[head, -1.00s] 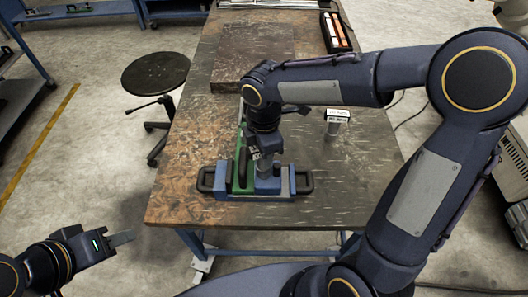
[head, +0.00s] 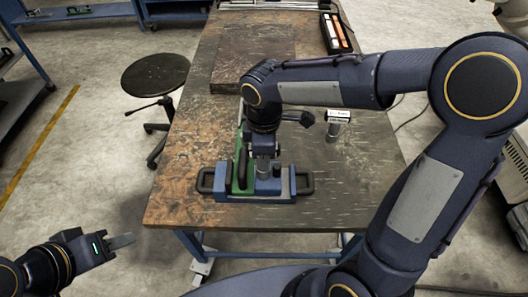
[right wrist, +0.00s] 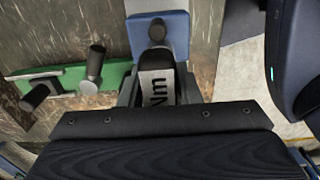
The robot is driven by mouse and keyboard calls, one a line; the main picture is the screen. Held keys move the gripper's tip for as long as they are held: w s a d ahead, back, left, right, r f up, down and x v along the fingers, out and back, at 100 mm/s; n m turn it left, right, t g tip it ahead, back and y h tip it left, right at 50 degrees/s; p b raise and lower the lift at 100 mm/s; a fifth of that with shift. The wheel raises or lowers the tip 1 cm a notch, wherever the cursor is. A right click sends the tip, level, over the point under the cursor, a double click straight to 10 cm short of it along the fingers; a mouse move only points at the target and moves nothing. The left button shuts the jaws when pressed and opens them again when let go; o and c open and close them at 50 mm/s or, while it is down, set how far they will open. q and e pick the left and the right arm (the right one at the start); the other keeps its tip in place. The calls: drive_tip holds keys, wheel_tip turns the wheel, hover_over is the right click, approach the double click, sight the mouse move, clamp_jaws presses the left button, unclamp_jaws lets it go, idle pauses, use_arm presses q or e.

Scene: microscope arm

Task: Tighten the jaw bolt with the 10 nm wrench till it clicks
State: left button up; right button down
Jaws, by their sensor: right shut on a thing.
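The blue vise-like fixture (head: 225,190) with black end handles sits near the table's front edge, with a green part (head: 240,172) on its left. My right gripper (head: 264,158) points down over its middle. In the right wrist view the blue block (right wrist: 150,35) with a dark round piece lies just beyond the wrench. The jaw bolt and the wrench's contact with it cannot be made out. My left gripper (head: 122,240) hangs off the table at lower left; its finger gap is not visible.
A grey post-like tool (head: 338,128) with a white label stands right of the fixture. A dark plate (head: 250,60) and a black tray of tools (head: 335,35) lie farther back. A black stool (head: 155,75) stands left of the table. The table's front left is clear.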

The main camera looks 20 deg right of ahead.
drive_tip(key=shift+r+n+p, duration=0.1)
drive_tip(key=shift+n+p, duration=0.2)
drive_tip(key=shift+n, duration=0.1)
drive_tip(key=shift+r+p, duration=2.6)
drive_tip(key=shift+r, duration=0.4)
